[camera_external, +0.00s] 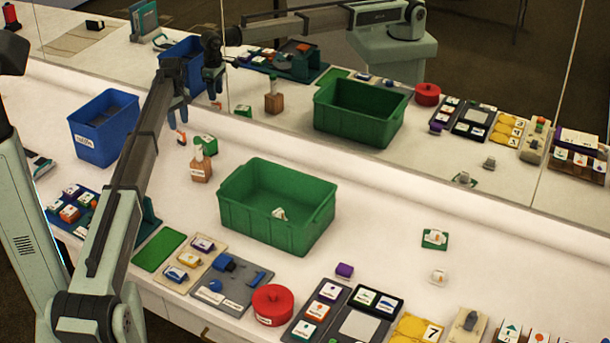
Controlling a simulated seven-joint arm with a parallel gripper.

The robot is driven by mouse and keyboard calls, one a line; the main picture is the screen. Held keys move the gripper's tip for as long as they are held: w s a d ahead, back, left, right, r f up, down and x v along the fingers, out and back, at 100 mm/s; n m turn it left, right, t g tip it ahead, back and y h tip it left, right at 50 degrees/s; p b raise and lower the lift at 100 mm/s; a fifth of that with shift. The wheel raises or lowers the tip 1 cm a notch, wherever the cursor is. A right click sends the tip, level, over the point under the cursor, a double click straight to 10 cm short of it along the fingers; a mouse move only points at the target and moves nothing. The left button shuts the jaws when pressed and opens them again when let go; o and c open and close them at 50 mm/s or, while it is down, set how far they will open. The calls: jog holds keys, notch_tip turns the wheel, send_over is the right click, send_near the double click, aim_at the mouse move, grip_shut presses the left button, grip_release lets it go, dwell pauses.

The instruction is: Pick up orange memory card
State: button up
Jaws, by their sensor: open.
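My gripper (178,118) hangs pointing down near the back of the table, between the blue bin and the wooden block. Its jaws are open. A small orange and white piece (181,137) shows just below the fingertips; I cannot tell whether it is a card or touches them. An orange-marked card (69,214) lies among several cards in the dark blue tray (55,219) at the left. Another card with an orange mark (188,259) lies on a beige board in front. Which is the orange memory card is not clear at this size.
A blue bin (89,150) stands back left and a green bin (232,218) in the middle, with a small white piece inside. A wooden block (201,168), a red round tin (272,305) and several boards stand nearby. A mirror wall runs behind. The right-centre table is mostly clear.

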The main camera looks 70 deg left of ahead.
aim_at(180, 131)
jog(key=shift+a+f, duration=0.1)
jog(key=shift+f, duration=2.8)
grip_shut()
